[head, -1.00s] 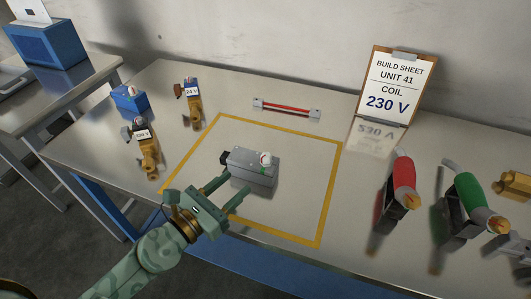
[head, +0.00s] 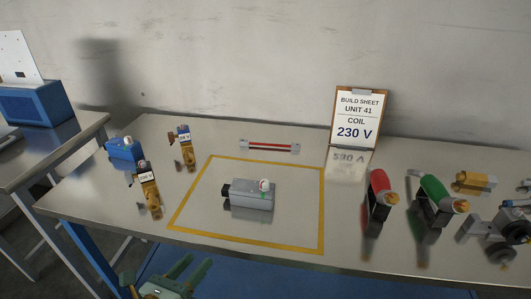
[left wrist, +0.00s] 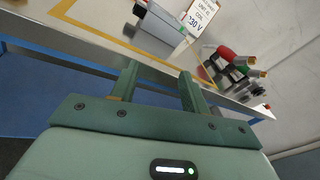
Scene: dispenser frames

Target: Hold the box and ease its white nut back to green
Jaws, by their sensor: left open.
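The grey box (head: 248,195) lies inside the yellow outline on the bench, with a black fitting on its left end. The white nut (head: 264,184) sits on its top near the right end, with a bit of green beside it. The box also shows in the left wrist view (left wrist: 155,27), partly cut off by the top edge. My left gripper (head: 188,268) is open and empty, low at the bench's front edge, apart from the box. Its two fingers (left wrist: 158,82) point toward the bench in the left wrist view. My right gripper is not in view.
Red-handled (head: 379,195) and green-handled (head: 436,200) tools stand right of the yellow outline (head: 322,215). Two brass valves with labelled coils (head: 148,190) (head: 185,150) and a blue block (head: 125,149) lie left. A red-striped bar (head: 269,146) and build sheet (head: 358,118) are behind.

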